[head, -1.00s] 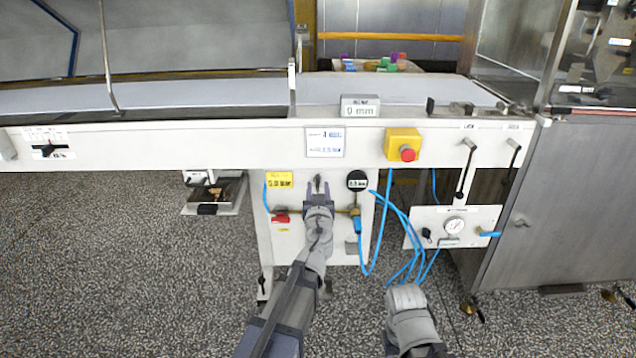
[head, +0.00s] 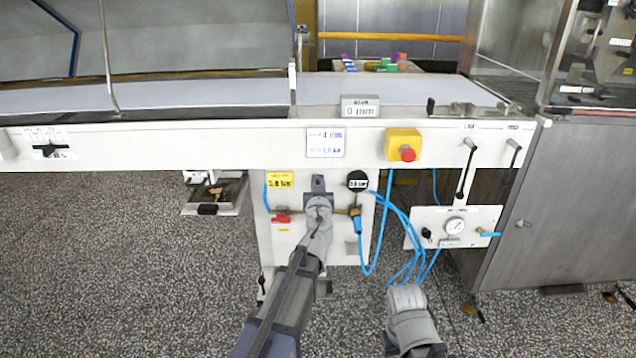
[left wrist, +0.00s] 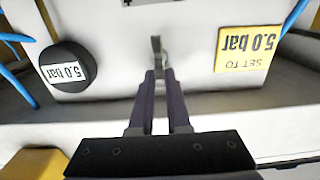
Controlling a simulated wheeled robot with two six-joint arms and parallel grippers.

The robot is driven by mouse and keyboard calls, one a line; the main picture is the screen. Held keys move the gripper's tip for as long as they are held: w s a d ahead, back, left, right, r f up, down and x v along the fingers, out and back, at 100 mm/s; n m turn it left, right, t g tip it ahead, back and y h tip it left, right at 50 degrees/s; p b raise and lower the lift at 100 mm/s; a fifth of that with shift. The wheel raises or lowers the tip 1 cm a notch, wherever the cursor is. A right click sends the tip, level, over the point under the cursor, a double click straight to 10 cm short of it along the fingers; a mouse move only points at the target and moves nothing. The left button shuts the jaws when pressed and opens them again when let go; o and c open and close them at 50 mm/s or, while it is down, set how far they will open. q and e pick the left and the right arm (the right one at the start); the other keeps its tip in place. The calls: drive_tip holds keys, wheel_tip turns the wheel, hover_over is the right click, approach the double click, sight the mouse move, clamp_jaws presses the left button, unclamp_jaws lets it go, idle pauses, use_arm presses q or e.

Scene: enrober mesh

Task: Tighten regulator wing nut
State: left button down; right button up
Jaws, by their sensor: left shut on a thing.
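The regulator wing nut (left wrist: 157,48) is a thin grey upright piece on the white panel. In the left wrist view, which is upside down, its end shows just beyond my fingertips. My left gripper (left wrist: 159,74) is shut on it, with its two dark fingers nearly parallel. In the head view my left gripper (head: 318,182) reaches up to the panel and hides the nut. A round black gauge (left wrist: 67,67) reads 5.0 bar. It also shows in the head view (head: 357,180). A yellow label (left wrist: 245,47) says SET TO 5.0 bar. Only part of my right arm shows.
Blue hoses (head: 385,245) hang to the right. A yellow box with a red button (head: 404,148) is on the beam above. A smaller gauge panel (head: 453,228) stands further right.

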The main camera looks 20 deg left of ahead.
idle(0.6)
use_arm(q)
drive_tip(key=m, duration=0.6)
drive_tip(key=d+f+m+b, duration=0.1)
drive_tip(key=m, duration=0.5)
drive_tip(key=d+f+m+b, duration=0.1)
drive_tip(key=m, duration=0.4)
drive_tip(key=shift+w+m, duration=0.25)
drive_tip(key=shift+m, duration=0.15)
idle(0.4)
drive_tip(key=c, duration=0.9)
unclamp_jaws()
